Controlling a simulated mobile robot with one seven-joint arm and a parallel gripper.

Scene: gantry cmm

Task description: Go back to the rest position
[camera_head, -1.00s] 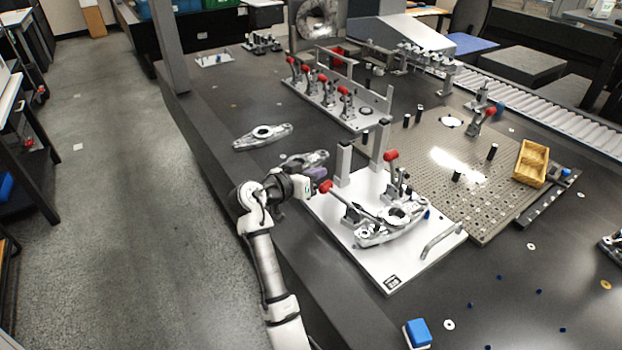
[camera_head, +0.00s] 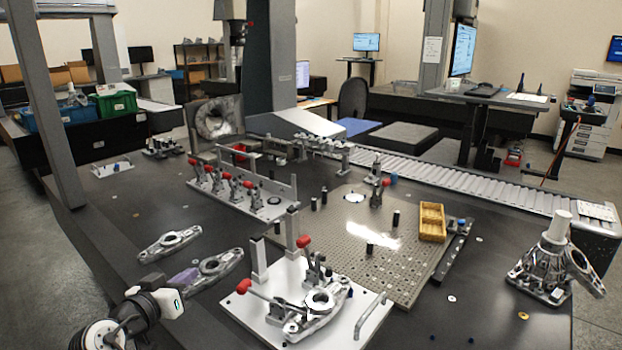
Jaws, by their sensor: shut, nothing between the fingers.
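My gripper (camera_head: 172,300) is at the lower left of the head view, at the end of my white and black arm. It is shut and holds nothing. It appears just in front of the near grey metal bracket (camera_head: 222,264) on the dark table. A small purple patch (camera_head: 185,277) shows between the gripper and the bracket; I cannot tell which it belongs to. The fingertips are hard to make out, and most of my arm is outside the picture.
A white fixture plate (camera_head: 255,318) with red-handled clamps and a metal part stands right of my gripper. Another bracket (camera_head: 170,243) lies behind it. A perforated plate (camera_head: 400,260) with a yellow tray (camera_head: 432,222) is further right. A gantry column (camera_head: 62,110) rises at the left.

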